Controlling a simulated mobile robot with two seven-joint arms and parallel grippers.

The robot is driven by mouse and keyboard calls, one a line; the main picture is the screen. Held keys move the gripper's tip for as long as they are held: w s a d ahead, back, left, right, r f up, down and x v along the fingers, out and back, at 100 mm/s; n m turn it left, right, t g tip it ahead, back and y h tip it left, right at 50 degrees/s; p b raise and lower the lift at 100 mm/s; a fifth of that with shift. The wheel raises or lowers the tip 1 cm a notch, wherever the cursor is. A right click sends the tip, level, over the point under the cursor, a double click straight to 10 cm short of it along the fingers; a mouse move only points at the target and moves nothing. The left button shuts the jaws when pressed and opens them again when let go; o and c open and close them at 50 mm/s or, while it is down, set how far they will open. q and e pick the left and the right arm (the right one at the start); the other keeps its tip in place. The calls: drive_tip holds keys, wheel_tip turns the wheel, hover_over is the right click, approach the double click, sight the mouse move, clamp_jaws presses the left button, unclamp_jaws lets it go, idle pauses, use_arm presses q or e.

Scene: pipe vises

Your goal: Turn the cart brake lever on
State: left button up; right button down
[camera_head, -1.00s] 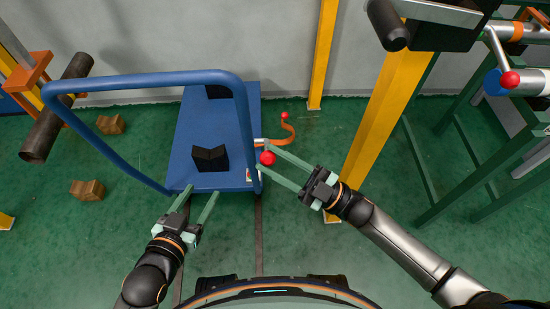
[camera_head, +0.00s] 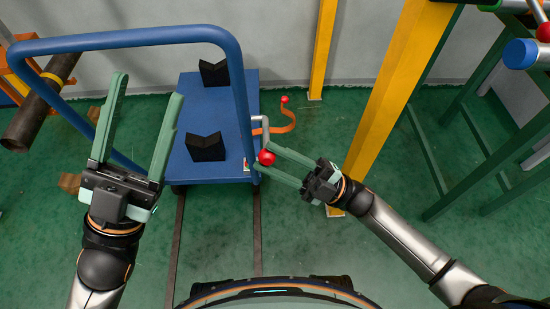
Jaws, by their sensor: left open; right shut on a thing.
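The blue cart (camera_head: 240,108) stands on the floor at centre left, with its tall handle (camera_head: 130,37) arching over it. At its right edge is a grey brake lever (camera_head: 266,133) with a red knob (camera_head: 267,158). My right gripper (camera_head: 264,160) is shut on the lever at this knob, one finger above and one below it. A curved orange lever (camera_head: 288,121) with another red knob (camera_head: 285,99) juts out to the right of the cart. My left gripper (camera_head: 149,87) is open and empty, its fingers pointing up in front of the cart handle.
Two black V-blocks (camera_head: 206,147) sit on the cart deck. A dark pipe (camera_head: 35,115) on an orange stand is at far left. Yellow posts (camera_head: 400,85) and a green frame (camera_head: 470,150) stand at right. Green floor is clear below the cart.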

use_arm(q)
drive_tip(key=shift+n, duration=0.4)
wheel_tip(320, 180, down, 4)
drive_tip(key=b, duration=0.3)
drive_tip(key=shift+w+d+f, duration=0.1)
drive_tip(key=shift+d, duration=0.05)
use_arm(e)
drive_tip(key=f+n+g, duration=0.2)
drive_tip(key=n, duration=0.1)
drive_tip(key=shift+s+f+y, duration=0.1)
drive_tip(key=shift+s+y, duration=0.1)
drive_tip(key=shift+y, duration=0.1)
drive_tip(key=c, duration=0.5)
unclamp_jaws()
use_arm(q)
drive_tip(key=shift+f+b, duration=0.15)
drive_tip(key=shift+b, duration=0.15)
use_arm(e)
drive_tip(key=v, duration=1.2)
drive_tip(key=shift+d+f, duration=0.2)
drive_tip(key=shift+d, duration=0.05)
